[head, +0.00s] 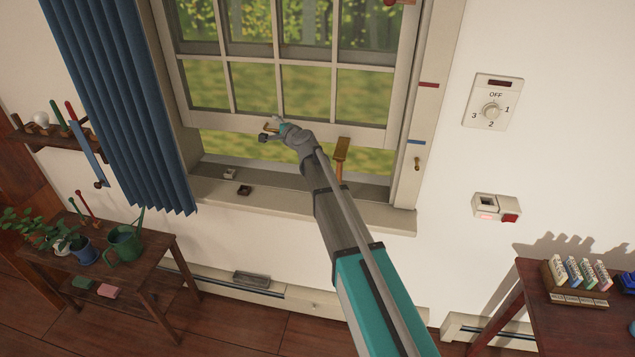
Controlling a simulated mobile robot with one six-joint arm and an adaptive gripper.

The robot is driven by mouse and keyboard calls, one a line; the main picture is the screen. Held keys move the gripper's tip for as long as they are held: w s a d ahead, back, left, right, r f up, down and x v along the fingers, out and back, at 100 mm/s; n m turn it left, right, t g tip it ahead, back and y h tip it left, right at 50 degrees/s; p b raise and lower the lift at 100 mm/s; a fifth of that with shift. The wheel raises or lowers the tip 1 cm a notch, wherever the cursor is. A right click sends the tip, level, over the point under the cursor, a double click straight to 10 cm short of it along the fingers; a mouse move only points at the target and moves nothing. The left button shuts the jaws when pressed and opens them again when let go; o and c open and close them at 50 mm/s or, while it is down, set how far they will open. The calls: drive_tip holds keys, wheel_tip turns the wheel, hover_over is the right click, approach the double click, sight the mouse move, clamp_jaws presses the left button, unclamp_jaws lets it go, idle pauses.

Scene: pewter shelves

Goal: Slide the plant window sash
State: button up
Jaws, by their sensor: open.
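The lower window sash (228,124) has a pale frame with several panes and is partly raised. A gap shows grass between its bottom rail and the sill (300,205). A small brass piece (268,127) sits on the bottom rail, left of the middle. My gripper (271,132) is at that piece, open; whether it touches is too small to tell. My arm crosses the sill and hides part of the gap and rail.
A blue curtain (125,100) hangs close on the left. A dark block (244,190) and a light block (229,174) are on the sill. The plant bench (140,270) is lower left, a table (540,310) lower right. A dial panel (492,102) and switch box (496,208) are on the right wall.

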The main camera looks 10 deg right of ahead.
sight(275, 103)
drive_tip(key=shift+r+p, duration=3.75)
drive_tip(key=shift+r, duration=0.4)
drive_tip(key=p+v, duration=0.2)
drive_tip(key=v, duration=1.2)
drive_tip(key=s+d+f+n+g+h, duration=0.1)
drive_tip(key=s+f+n+g, duration=0.3)
drive_tip(key=s, duration=0.4)
drive_tip(key=s+d+f+n+g+h, duration=0.1)
drive_tip(key=s+d+f+n+g, duration=0.2)
drive_tip(key=s+f+n+g, duration=0.2)
drive_tip(key=shift+s+d+f+n+b, duration=0.15)
drive_tip(key=shift+s+f+n+b, duration=0.2)
drive_tip(key=shift+s+f+n, duration=1.3)
drive_tip(key=shift+s+f+m, duration=0.45)
drive_tip(key=shift+m, duration=0.1)
drive_tip(key=w+a+r+m+t+y, duration=0.1)
drive_tip(key=w+r+m+t, duration=0.3)
drive_tip(key=w, duration=0.4)
drive_tip(key=w+a+r+m+t+y, duration=0.1)
drive_tip(key=w+a+r+m+t, duration=0.2)
drive_tip(key=w+r+m+t, duration=0.2)
drive_tip(key=shift+w+a+r+m+b, duration=0.35)
drive_tip(key=shift+w+r+m, duration=0.95)
drive_tip(key=shift+w, duration=0.8)
